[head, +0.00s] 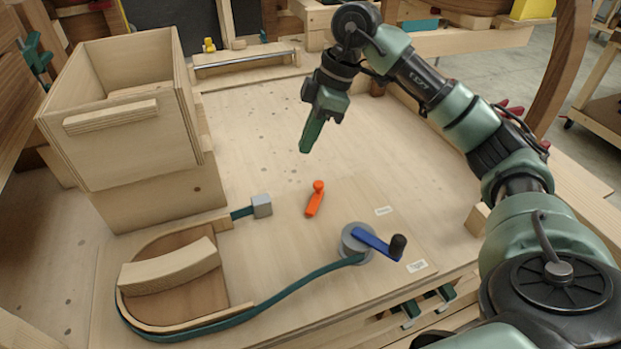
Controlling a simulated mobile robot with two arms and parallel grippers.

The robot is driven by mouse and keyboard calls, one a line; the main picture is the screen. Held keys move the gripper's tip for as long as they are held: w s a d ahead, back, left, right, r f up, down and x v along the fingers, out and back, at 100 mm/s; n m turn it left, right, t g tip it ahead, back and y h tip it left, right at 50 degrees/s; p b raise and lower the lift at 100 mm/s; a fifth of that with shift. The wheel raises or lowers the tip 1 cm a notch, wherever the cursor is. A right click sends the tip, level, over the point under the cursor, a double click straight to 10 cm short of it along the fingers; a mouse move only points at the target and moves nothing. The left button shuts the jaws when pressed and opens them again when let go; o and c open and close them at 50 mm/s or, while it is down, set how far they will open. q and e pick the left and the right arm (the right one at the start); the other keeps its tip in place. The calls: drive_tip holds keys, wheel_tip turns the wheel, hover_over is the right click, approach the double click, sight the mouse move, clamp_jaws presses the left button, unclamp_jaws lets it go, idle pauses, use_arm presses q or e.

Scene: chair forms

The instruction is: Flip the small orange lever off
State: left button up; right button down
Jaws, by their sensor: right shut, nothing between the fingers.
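A small orange lever (314,200) with a round knob at its upper end sits on the light wooden board, near the middle of the head view. Its handle lies at a slant, from the knob at upper right to a wider end at lower left. My right gripper (306,148) hangs above the board, up and slightly left of the lever, with its green fingers closed and pointing down. It is apart from the lever and holds nothing. My left gripper is not in view.
A grey drum (355,243) with a blue crank and black knob stands below right of the lever. A green strap (290,297) runs from it around a curved wooden form (170,265) to a grey block (262,206). A wooden box (125,150) stands at left. The board behind the lever is clear.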

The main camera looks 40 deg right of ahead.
drive_tip(key=p, duration=0.2)
hover_over(315, 198)
drive_tip(key=w+a, duration=0.3)
drive_tip(key=a, duration=0.1)
drive_tip(key=f, duration=0.9)
drive_tip(key=shift+w+d, duration=0.2)
drive_tip(key=shift+d, duration=0.05)
drive_tip(key=d, duration=0.1)
drive_tip(key=s+d, duration=0.1)
drive_tip(key=d+f+p, duration=0.1)
drive_tip(key=shift+s+d, duration=0.3)
drive_tip(key=shift+s, duration=0.05)
drive_tip(key=shift+w+a, duration=0.1)
